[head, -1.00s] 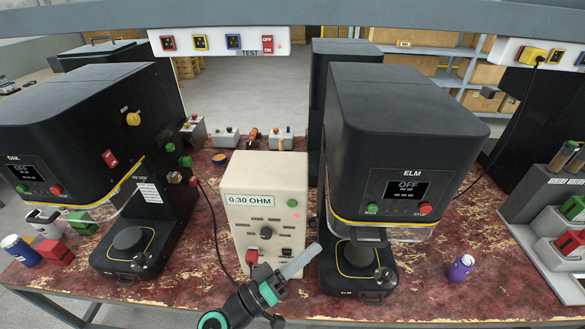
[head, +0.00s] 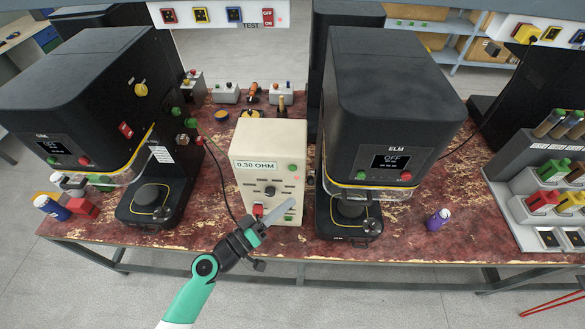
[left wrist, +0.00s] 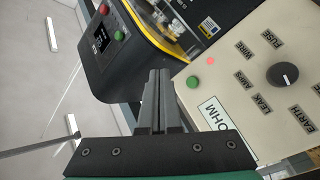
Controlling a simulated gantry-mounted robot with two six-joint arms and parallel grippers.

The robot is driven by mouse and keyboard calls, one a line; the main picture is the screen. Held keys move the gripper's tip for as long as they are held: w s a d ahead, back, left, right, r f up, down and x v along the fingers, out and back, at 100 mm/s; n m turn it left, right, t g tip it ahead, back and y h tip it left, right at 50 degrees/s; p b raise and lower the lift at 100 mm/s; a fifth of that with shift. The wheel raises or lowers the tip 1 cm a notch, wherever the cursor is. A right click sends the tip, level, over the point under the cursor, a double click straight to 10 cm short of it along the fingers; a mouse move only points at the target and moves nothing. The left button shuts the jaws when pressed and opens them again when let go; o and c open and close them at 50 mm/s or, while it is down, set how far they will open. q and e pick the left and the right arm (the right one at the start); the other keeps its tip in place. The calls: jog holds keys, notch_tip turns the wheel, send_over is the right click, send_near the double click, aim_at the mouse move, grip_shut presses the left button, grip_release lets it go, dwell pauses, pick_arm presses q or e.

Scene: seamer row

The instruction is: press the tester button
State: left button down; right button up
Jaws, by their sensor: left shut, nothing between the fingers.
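The tester is a beige box (head: 270,150) labelled 0.30 OHM, standing on the bench between two black machines. Its green round button (head: 292,167) is at the upper right of its front face, with a small red light just below. My left gripper (head: 289,206) is shut and empty, in front of the tester's lower right face, below the button in the head view. In the left wrist view the shut fingers (left wrist: 158,78) point past the green button (left wrist: 193,82), with a visible gap between them. The tester's dial (left wrist: 283,75) shows there too. My right gripper is not in view.
The black ELM machine (head: 390,110) stands close on the tester's right, another black machine (head: 90,90) on its left. A dark cable (head: 215,165) runs down left of the tester. A purple bottle (head: 437,219) stands on the right of the bench.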

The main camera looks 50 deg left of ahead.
aim_at(293, 168)
pick_arm(q)
jog(key=w+a+b, duration=0.1)
jog(key=w+a, duration=0.4)
jog(key=shift+w+a, duration=0.15)
jog(key=shift+w, duration=0.2)
dwell(1.8)
jog(key=shift+w+a+b, duration=0.3)
jog(key=shift+b, duration=0.1)
jog(key=shift+w+a+b, duration=0.3)
dwell(0.6)
dwell(0.4)
jog(key=shift+s+d, duration=0.6)
jog(key=shift+s, duration=0.1)
